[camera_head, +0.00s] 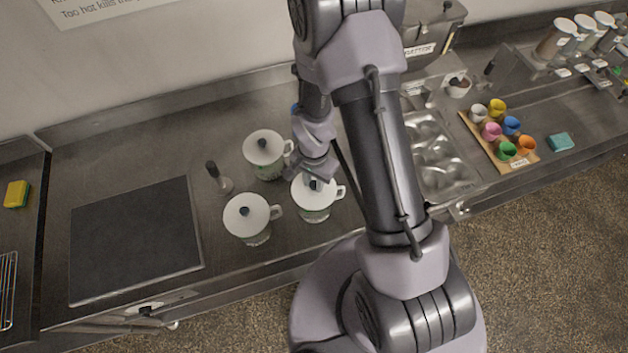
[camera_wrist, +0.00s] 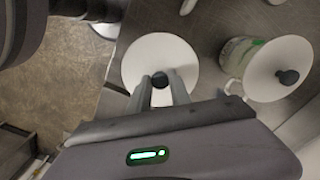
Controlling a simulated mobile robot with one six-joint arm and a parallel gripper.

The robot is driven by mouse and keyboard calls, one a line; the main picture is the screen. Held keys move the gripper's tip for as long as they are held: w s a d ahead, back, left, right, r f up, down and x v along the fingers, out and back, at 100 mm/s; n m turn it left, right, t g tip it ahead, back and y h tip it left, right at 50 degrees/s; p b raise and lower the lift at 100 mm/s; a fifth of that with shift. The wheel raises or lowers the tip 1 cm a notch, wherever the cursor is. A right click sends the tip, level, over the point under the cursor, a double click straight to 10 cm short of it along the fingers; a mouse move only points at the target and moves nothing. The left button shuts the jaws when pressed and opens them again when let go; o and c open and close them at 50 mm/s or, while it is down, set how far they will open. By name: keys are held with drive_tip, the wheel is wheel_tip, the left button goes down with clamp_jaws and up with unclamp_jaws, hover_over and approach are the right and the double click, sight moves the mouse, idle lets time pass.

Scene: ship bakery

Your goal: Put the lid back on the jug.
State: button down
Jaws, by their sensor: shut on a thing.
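A clear jug (camera_head: 315,214) stands near the counter's front edge, its handle to the right. A round white lid (camera_head: 327,190) with a dark knob is over its mouth; whether it is fully seated I cannot tell. My gripper (camera_head: 313,176) reaches down from above and is shut on this lid's knob. In the wrist view my gripper (camera_wrist: 162,90) has both fingers on the knob, with the lid (camera_wrist: 150,52) below them. The lid hides the jug beneath it in that view.
Two similar lidded jugs stand close by, one behind (camera_head: 264,150) and one to the left (camera_head: 248,216). The back one also shows in the wrist view (camera_wrist: 270,62). A dark-handled tool (camera_head: 216,178) stands between them and a black slab (camera_head: 135,240).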

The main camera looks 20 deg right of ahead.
drive_tip(key=shift+f+b, duration=0.25)
drive_tip(key=shift+b, duration=0.25)
idle(0.4)
drive_tip(key=c, duration=1.1)
unclamp_jaws()
drive_tip(key=o, duration=0.5)
drive_tip(key=shift+c, duration=0.2)
drive_tip(key=shift+r, duration=0.1)
drive_tip(key=shift+r+p, duration=2.1)
drive_tip(key=shift+r, duration=1.4)
